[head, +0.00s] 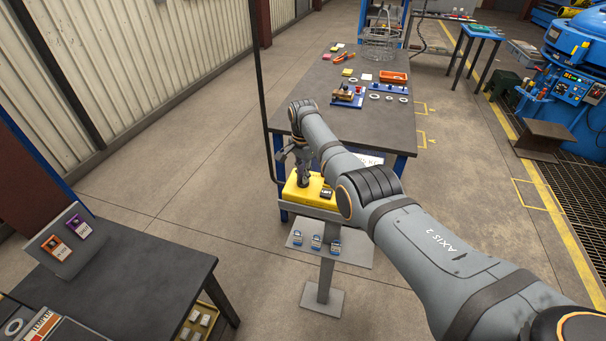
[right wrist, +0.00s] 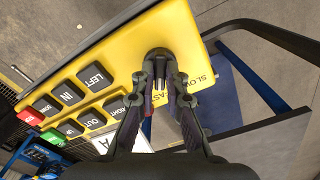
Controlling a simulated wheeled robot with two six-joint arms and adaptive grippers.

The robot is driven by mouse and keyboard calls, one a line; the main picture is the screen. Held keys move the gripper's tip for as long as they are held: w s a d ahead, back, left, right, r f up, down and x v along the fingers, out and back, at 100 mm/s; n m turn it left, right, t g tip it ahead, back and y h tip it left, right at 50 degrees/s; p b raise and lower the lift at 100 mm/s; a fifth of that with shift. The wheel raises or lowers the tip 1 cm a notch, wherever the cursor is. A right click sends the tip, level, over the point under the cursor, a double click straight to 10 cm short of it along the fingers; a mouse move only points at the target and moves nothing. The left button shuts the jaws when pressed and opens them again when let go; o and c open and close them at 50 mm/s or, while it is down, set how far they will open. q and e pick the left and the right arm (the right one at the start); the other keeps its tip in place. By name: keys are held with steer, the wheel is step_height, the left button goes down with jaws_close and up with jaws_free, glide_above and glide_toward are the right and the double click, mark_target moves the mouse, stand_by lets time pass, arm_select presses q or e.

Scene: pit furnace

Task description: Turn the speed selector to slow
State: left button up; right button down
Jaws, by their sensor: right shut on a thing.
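The yellow control panel (head: 291,191) stands on a post in the middle of the head view. It also fills much of the right wrist view (right wrist: 118,58). Its speed selector (right wrist: 158,54) is a dark knob near one end, with SLOW and FAST lettering beside it, partly covered by a finger. My right gripper (head: 303,181) reaches down onto the panel, and its two fingers (right wrist: 160,75) are shut on the selector. The fingers hide most of the knob, so I cannot tell which way it points. My left gripper is not in view.
A shelf with several padlocks (head: 316,243) is below the panel. A workbench (head: 300,117) with parts stands behind it. A dark table (head: 130,270) is at left. Open floor lies between.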

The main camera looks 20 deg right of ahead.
steer(key=shift+n, duration=0.3)
steer(key=shift+r+n, duration=0.1)
steer(key=shift+n, duration=0.4)
steer(key=n, duration=0.2)
steer(key=shift+n+p, duration=0.3)
steer(key=shift+p, duration=0.05)
steer(key=n, duration=0.3)
steer(key=shift+n, duration=2.4)
steer(key=c, duration=1.4)
jaws_free()
